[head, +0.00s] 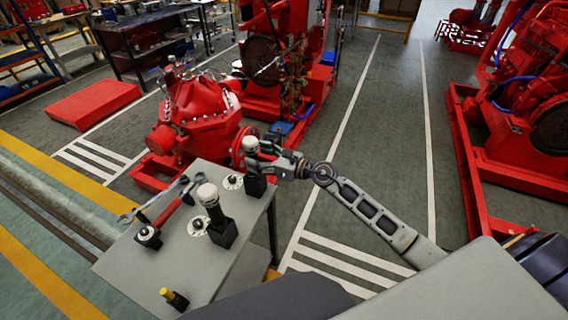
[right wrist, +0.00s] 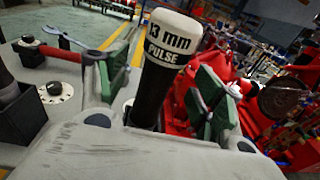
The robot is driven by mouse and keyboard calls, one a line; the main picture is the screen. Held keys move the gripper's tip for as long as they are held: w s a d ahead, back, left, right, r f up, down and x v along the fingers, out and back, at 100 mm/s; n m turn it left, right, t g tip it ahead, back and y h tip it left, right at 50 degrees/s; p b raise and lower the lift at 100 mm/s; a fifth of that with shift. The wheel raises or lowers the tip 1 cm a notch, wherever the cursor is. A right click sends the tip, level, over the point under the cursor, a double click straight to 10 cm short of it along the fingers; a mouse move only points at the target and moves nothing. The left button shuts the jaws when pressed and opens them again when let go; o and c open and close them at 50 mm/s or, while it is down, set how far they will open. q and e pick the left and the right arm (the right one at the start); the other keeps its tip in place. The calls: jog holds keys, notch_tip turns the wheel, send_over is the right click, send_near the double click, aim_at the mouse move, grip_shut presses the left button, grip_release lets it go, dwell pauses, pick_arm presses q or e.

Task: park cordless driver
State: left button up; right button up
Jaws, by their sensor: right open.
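A cordless driver (head: 255,184) with a black body and white cap stands upright at the right edge of the grey table. In the right wrist view this driver (right wrist: 158,78) shows its cap marked "13 mm PULSE". My right gripper (head: 270,158) is at its upper part. In the right wrist view its green-padded fingers stand open on either side of the driver, with gaps showing. A second black driver (head: 220,228) with a white cap stands on the table in front and to the left. My left gripper is out of view.
The grey table (head: 140,277) also holds white discs with black knobs (head: 232,181), a wrench (head: 150,202), a red-handled tool (head: 167,212) and a small yellow-topped item (head: 174,299). A red pump (head: 200,115) stands close behind. The floor to the right (head: 385,130) is clear.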

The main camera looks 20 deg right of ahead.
jog(key=v, duration=0.9)
jog(key=shift+s, duration=0.2)
jog(key=shift+d, duration=0.2)
dwell(0.6)
